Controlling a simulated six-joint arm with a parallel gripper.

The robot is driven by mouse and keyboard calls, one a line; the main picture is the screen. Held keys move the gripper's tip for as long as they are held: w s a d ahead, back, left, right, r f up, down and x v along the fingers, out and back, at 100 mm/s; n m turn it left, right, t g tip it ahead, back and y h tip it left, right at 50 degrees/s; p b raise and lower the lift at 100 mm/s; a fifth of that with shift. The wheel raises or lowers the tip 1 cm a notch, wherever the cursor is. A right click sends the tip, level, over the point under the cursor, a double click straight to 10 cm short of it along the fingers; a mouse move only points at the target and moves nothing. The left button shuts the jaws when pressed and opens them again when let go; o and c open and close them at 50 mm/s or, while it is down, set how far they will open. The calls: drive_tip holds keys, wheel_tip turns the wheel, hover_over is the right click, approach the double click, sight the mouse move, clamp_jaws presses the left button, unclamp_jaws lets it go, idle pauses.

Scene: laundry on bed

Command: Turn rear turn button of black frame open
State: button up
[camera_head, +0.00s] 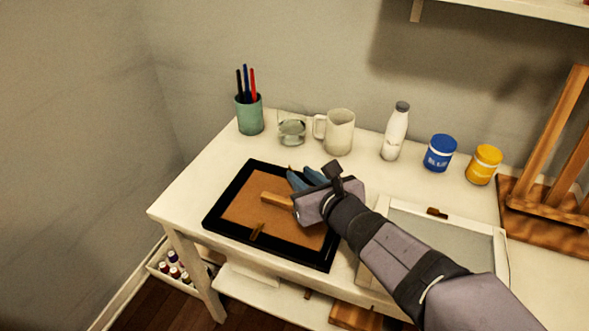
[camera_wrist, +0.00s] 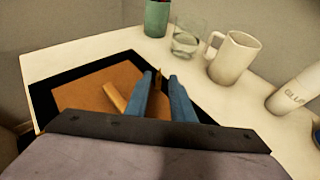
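The black frame (camera_head: 290,254) lies back up on the white table, with a brown backing board (camera_head: 242,208). It also shows in the wrist view (camera_wrist: 45,103). A wooden strut (camera_head: 276,200) lies on the backing. A front turn button (camera_head: 257,231) sits at the near edge. The rear turn button (camera_wrist: 158,78) shows at the far edge in the wrist view, between my blue fingertips; in the head view it is mostly hidden by my gripper. My gripper (camera_head: 303,177) is over the far part of the frame, with fingers apart. I cannot tell whether they touch the button.
A green pen cup (camera_head: 250,115), a glass (camera_head: 292,131), a white mug (camera_head: 340,132), a white bottle (camera_head: 395,134) and blue (camera_head: 440,153) and yellow (camera_head: 484,165) jars line the table's back. A white frame (camera_head: 497,250) lies under my arm. A wooden easel (camera_head: 545,215) stands right.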

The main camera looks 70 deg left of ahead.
sight(290, 167)
drive_tip(key=shift+p+x, duration=0.35)
drive_tip(key=shift+x, duration=2.05)
clamp_jaws()
